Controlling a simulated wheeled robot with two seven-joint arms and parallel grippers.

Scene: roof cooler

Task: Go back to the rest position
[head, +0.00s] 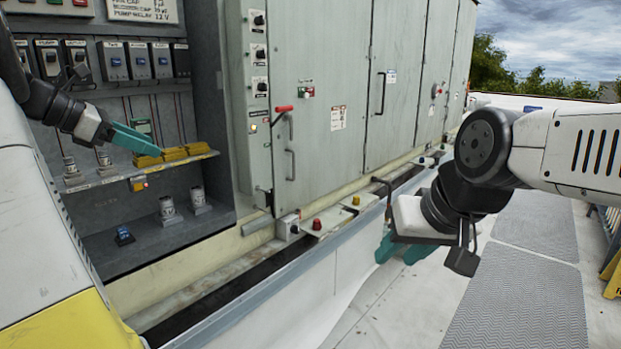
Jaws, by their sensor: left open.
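My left gripper (135,139) is at the left, in front of the open compartment of the grey cabinet (335,60). I cannot tell whether a fingertip touches the nearest block, but nothing is seen held. My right gripper (402,249) hangs at the right, in front of the cabinet's lower ledge and above the pale floor. Its teal fingers are partly hidden behind its own white body, and their opening is not clear.
The compartment holds switch modules (138,61) above and several small cylindrical parts (168,210) below. A grey walkway mat (530,290) lies at the right. Yellow parts (612,270) stand at the right edge.

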